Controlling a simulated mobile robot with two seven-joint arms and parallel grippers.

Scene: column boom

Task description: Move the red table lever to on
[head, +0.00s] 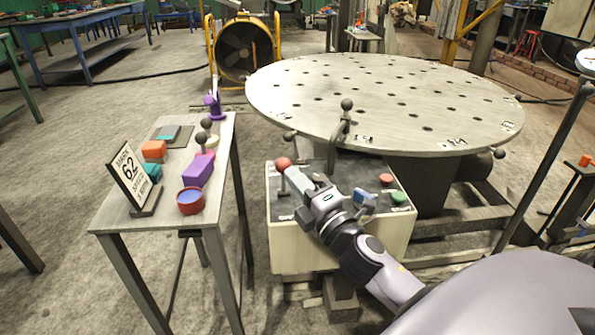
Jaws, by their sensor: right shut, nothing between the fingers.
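A lever with a red ball knob (283,163) stands on the left part of a cream control box (300,250) in front of the round table. My right gripper (291,174) is shut and empty, its tip right beside the red knob, on its right and near side. I cannot tell whether it touches the lever. The arm hides part of the box top and its lettering. My left gripper is not in view.
A red button (385,179) and a green button (398,197) sit on the box's right side. A dark-knobbed lever (346,105) rises behind. The perforated round table (380,95) stands behind. A side table (215,235) with coloured parts stands left.

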